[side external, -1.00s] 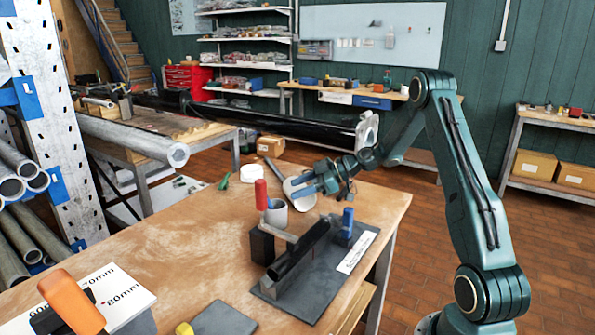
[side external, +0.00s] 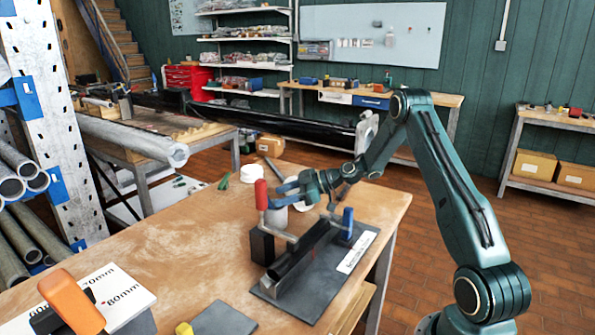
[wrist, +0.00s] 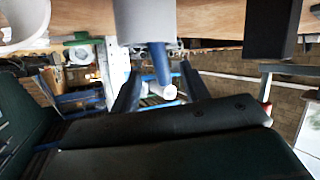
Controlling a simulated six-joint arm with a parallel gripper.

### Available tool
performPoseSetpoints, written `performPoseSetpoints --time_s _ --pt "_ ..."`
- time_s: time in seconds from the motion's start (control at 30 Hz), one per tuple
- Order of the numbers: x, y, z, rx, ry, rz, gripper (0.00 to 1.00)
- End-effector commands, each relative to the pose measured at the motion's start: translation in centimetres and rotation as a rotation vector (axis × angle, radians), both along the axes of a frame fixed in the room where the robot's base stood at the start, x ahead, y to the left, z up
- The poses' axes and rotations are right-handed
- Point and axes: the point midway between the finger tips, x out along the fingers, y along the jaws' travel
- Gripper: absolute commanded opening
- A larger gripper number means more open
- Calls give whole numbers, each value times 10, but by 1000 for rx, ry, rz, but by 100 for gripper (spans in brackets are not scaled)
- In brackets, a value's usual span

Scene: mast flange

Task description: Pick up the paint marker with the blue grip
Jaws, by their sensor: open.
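The paint marker with the blue grip (wrist: 160,64) stands in a grey cup (wrist: 144,18), its blue part and a white end sticking out; the wrist view shows this upside down. In the side view the cup (side external: 276,218) stands on the table behind the red-handled clamp, and I cannot make out the marker there behind my fingers. My gripper (side external: 281,194) is over the cup. In the wrist view my open gripper (wrist: 160,78) has one dark finger on each side of the marker, with no visible contact.
A clamp with a red handle (side external: 261,194) stands close in front of the cup, beside a dark channel and a blue-handled clamp (side external: 347,222) on a grey plate (side external: 345,262). A white roll (side external: 248,173) and a green item (side external: 223,182) lie behind. The table's left middle is clear.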

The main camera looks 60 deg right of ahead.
Motion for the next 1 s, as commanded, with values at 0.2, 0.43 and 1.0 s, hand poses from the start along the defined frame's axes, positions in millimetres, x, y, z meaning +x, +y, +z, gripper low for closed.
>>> performPoseSetpoints --time_s 0.2,0.43,1.0 --pt "17 10 -8 0 0 1 46" --pt "19 11 -9 1 0 -1 46" --pt "58 32 -28 1 0 1 46"
